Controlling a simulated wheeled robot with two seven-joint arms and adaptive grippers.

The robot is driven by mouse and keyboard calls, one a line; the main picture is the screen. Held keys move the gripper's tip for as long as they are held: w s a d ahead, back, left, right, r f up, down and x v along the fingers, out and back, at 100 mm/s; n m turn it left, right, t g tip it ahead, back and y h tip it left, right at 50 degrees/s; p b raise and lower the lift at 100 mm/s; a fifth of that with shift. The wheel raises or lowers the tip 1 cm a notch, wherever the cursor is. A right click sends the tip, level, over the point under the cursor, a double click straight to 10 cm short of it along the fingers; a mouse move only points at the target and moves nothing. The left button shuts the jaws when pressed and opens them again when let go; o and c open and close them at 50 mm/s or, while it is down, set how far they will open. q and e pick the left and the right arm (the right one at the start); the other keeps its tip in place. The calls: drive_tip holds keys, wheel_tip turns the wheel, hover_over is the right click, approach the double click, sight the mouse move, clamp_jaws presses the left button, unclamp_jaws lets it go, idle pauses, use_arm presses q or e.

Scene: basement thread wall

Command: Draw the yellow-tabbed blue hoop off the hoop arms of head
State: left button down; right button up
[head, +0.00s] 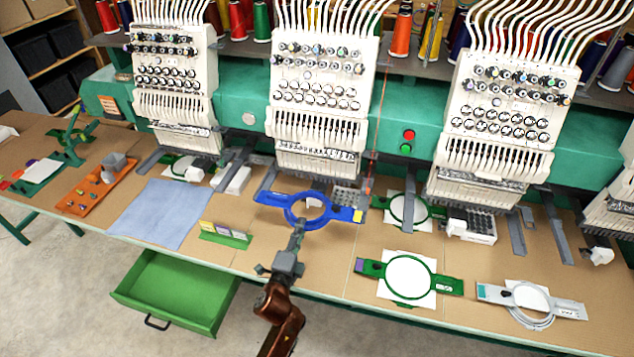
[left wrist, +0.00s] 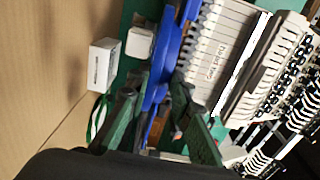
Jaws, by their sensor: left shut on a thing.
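The blue hoop (head: 343,213) lies level in front of the middle embroidery head (head: 318,95), with a yellow tab (head: 358,215) at its right end. Its ends are at the grey hoop arms (head: 266,181) of that head; I cannot tell whether they are still seated. My left gripper (head: 299,228) is at the front rim of the ring, shut on it. In the left wrist view the blue hoop (left wrist: 166,55) runs between the two fingers of my left gripper (left wrist: 157,95). The fingers hide part of the rim. My right gripper is not in view.
A green hoop (head: 445,286) and a grey-white hoop (head: 570,308) lie at the table's front right. Another green hoop (head: 420,212) is at the right head. A small card stand (head: 226,235) and blue cloth (head: 160,212) are left. A green drawer (head: 175,290) stands open below.

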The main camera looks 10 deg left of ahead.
use_arm(q)
drive_tip(key=c, duration=1.7)
unclamp_jaws()
drive_tip(key=shift+o, duration=0.2)
drive_tip(key=shift+s, duration=0.1)
